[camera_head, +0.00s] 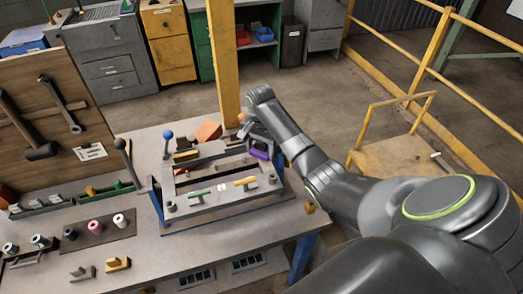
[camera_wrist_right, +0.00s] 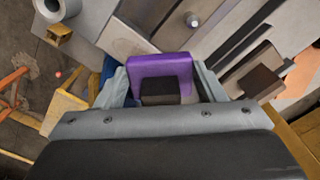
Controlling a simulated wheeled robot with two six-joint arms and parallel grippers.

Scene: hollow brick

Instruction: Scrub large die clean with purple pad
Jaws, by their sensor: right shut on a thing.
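My right gripper (camera_head: 250,145) is above the back right part of a grey metal frame on the workbench. It is shut on the purple pad (camera_head: 259,154), which also shows between the fingers in the right wrist view (camera_wrist_right: 160,66). A dark block shows in front of the pad there. The grey frame (camera_head: 205,208) has a green bar and a yellow bar on its front. I cannot tell for certain which part is the large die. Whether the pad touches anything below is unclear. My left gripper is out of view.
An orange brick (camera_head: 208,131) lies behind the frame. A blue-knobbed lever (camera_head: 168,135) stands at its left. Several small cylinders stand on a dark mat (camera_head: 103,236) at the left. A yellow post (camera_head: 222,60) rises behind the bench.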

